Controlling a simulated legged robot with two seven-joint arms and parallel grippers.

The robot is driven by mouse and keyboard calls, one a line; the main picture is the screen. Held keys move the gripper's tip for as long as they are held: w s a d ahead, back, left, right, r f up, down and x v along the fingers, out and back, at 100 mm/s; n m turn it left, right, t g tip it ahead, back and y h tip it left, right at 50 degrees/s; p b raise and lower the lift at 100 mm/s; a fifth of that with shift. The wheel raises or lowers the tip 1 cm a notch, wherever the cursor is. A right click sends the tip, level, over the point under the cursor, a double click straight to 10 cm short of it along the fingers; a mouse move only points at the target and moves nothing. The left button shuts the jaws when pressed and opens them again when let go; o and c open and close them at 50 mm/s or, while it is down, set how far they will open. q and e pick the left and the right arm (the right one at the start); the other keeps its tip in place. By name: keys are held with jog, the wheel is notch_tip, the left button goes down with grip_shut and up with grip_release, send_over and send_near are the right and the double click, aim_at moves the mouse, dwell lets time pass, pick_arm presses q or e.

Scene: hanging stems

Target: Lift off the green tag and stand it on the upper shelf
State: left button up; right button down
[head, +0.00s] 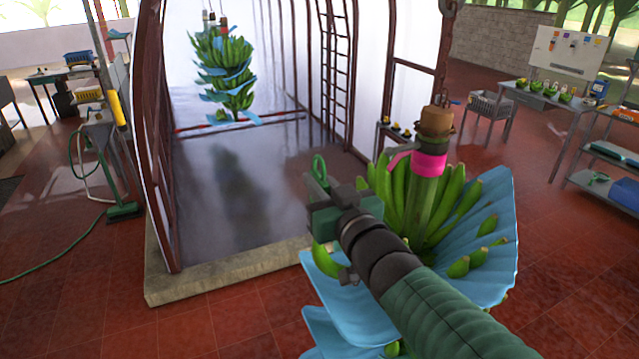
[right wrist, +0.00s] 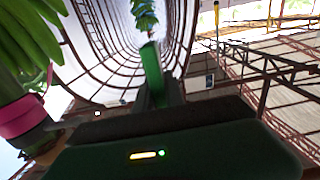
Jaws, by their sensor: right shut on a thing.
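The green tag (head: 319,166), with a ring-shaped top, stands up from the jaws of my right gripper (head: 322,188). In the right wrist view the green tag (right wrist: 152,70) shows as a green strip rising from the jaws. My right gripper is shut on it, just left of the near hanging banana stem (head: 428,195), and the tag looks clear of the stem. A metal rack with shelves stands at the far right; its upper shelf (head: 625,115) is partly cut off by the picture edge. My left gripper is not in view.
The near stem has a pink band (head: 430,164) and blue sheets (head: 490,225) spread around its fruit. Another stem (head: 225,70) hangs inside the arched frame. A table (head: 545,100) with green items stands left of the rack. Red floor between is mostly free.

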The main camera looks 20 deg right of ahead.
jog(key=shift+a, duration=0.15)
jog(key=shift+a+f+b, duration=0.1)
jog(key=shift+a+b, duration=0.15)
jog(key=shift+b, duration=0.2)
jog(key=a+b, duration=0.2)
jog(key=a, duration=0.6)
jog(key=shift+s, duration=0.35)
